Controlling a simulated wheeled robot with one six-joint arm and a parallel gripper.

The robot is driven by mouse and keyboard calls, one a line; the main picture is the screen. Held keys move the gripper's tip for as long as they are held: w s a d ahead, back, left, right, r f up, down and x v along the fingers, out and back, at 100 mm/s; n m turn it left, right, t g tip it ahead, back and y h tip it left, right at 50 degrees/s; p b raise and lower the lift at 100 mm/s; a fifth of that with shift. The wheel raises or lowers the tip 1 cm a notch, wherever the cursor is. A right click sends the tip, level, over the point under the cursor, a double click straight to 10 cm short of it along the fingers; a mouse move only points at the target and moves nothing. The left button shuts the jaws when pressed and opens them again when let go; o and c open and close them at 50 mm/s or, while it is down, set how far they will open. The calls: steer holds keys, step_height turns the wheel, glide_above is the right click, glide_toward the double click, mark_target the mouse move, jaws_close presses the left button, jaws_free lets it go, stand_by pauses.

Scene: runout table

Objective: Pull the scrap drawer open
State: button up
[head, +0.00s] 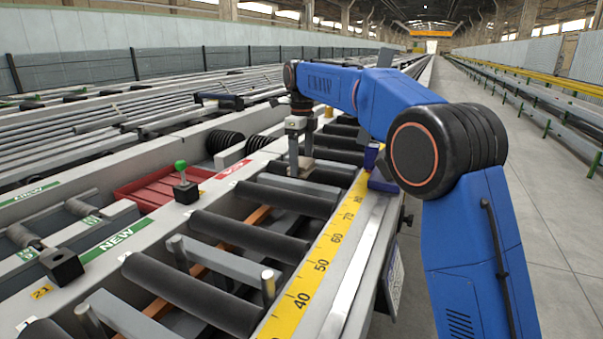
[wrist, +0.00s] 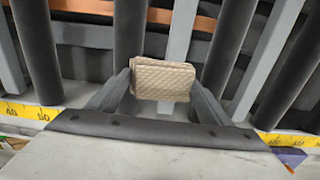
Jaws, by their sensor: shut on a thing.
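My gripper (head: 300,165) is above the dark rollers of the runout table, on the far side of the yellow scale. In the wrist view, my gripper (wrist: 162,82) is shut on a beige, textured block (wrist: 163,73), with one finger on each side of it. In the head view only a little of the beige block (head: 306,163) shows between the fingers. I cannot make out a scrap drawer or its handle in either view.
A yellow scale (head: 322,252) runs along the table's near edge. A black block (head: 62,266) sits near a green "NEW" label. The aisle floor (head: 550,200) at right is clear.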

mark_target(302, 162)
steer(key=shift+f, duration=1.9)
steer(key=shift+f, duration=0.65)
steer(key=o, duration=1)
steer(key=shift+s+f, duration=0.1)
steer(key=shift+f, duration=0.05)
step_height(302, 162, up, 14)
steer(key=shift+f, duration=0.2)
